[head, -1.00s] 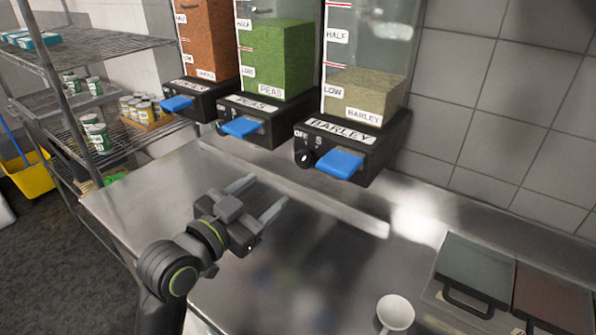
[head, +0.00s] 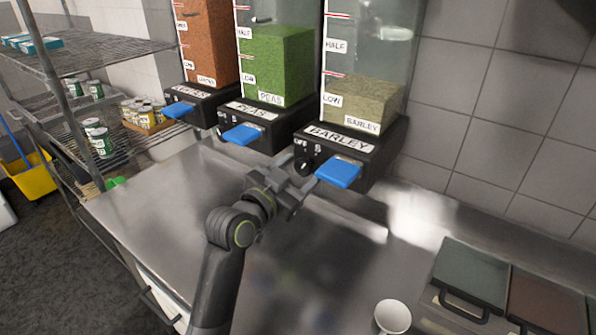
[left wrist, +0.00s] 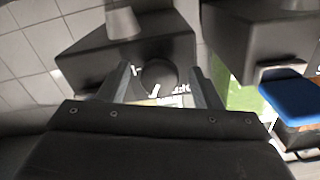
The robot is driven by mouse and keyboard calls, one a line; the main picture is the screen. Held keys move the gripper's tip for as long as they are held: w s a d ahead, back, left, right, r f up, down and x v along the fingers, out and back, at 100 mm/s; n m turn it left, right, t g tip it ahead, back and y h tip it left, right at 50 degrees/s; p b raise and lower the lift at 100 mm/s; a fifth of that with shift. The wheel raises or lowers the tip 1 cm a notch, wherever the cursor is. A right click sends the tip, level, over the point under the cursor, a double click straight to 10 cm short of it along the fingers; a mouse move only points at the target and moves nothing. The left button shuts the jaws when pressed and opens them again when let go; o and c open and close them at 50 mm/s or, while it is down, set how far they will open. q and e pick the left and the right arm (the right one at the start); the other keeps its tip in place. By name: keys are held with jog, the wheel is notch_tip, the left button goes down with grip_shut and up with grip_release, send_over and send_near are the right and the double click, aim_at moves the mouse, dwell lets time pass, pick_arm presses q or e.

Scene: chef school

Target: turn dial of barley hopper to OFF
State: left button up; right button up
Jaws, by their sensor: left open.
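The barley hopper (head: 362,105) is clear, partly filled with pale grain, on a black base with a blue lever (head: 339,173). Its round black dial (head: 304,166) sits on the front left of the base, below small lettering that I cannot fully read. My left gripper (head: 298,172) is open at the dial. In the left wrist view the dial (left wrist: 160,74) lies between the two open fingers (left wrist: 161,84), with a small white mark near its edge. I cannot tell whether the fingers touch it, nor which setting it shows. My right gripper is not in view.
The peas hopper (head: 274,65) and a hopper of orange-brown contents (head: 205,45) stand left of the barley one. A white cup (head: 392,317) and lidded containers (head: 470,275) stand at the right of the steel counter (head: 300,260). Wire shelves (head: 100,50) are at left.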

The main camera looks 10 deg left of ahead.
pick_arm(q)
jog(key=c, duration=1)
jog(key=shift+r+n+p, duration=0.15)
jog(key=shift+n+p, duration=0.85)
jog(key=shift+p, duration=0.1)
jog(key=n+p, duration=0.3)
jog(key=shift+n, duration=0.3)
jog(key=n+p, duration=0.3)
jog(key=n, duration=0.1)
jog(key=shift+s+d, duration=0.1)
jog(key=shift+d, duration=0.05)
jog(key=shift+n+p, duration=0.7)
jog(key=shift+n, duration=0.4)
